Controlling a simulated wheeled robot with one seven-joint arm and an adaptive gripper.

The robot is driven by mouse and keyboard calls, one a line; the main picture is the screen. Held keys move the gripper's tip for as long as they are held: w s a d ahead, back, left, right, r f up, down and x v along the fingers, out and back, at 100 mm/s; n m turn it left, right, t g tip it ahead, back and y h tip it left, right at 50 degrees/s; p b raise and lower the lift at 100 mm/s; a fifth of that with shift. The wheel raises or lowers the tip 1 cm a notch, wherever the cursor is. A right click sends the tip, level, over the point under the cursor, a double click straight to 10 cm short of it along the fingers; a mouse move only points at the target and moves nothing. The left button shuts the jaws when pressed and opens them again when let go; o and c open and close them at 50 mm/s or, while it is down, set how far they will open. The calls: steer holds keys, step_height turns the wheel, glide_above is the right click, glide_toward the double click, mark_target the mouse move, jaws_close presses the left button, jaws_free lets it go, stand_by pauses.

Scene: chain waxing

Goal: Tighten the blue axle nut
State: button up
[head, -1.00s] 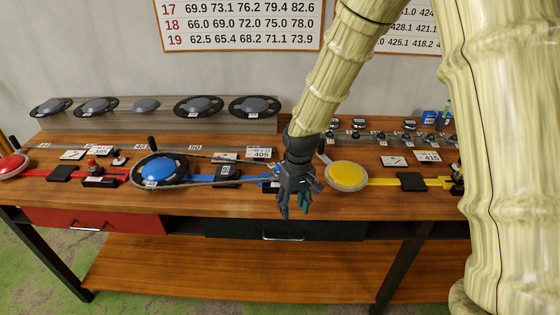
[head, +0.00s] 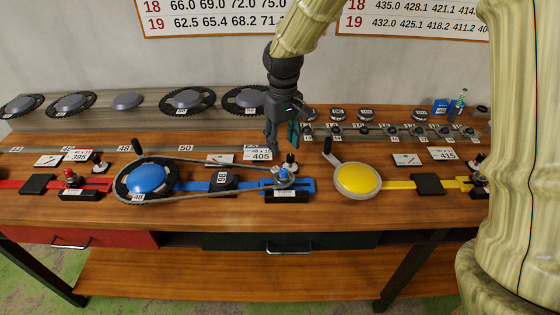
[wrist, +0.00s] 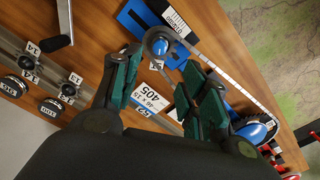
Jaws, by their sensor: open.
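The blue axle nut (head: 283,173) sits on the small axle at the right end of the blue bar (head: 190,186). In the wrist view the blue nut (wrist: 160,45) shows ahead of my fingertips, with the chain looped round its sprocket. The chain (head: 215,163) runs from there round the large blue-capped chainring (head: 146,180). My gripper (head: 282,143) is open and empty, pointing down above and slightly behind the nut. In the wrist view its two green-padded fingers (wrist: 160,62) are spread, apart from the nut.
A black-knobbed peg (head: 291,160) stands just behind the nut. A 405 card (head: 258,154) lies behind it. The yellow disc with its crank (head: 357,179) is to the right, the red station (head: 71,178) to the left. Small sprockets (head: 392,131) line the back rail.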

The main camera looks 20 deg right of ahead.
mark_target(284, 171)
steer(key=shift+s+d+f+p, duration=0.1)
steer(key=shift+f+p, duration=0.6)
steer(key=shift+f, duration=1.85)
steer(key=shift+s+f+p, duration=0.1)
steer(key=shift+f+p, duration=0.55)
steer(key=shift+f, duration=1.85)
jaws_close()
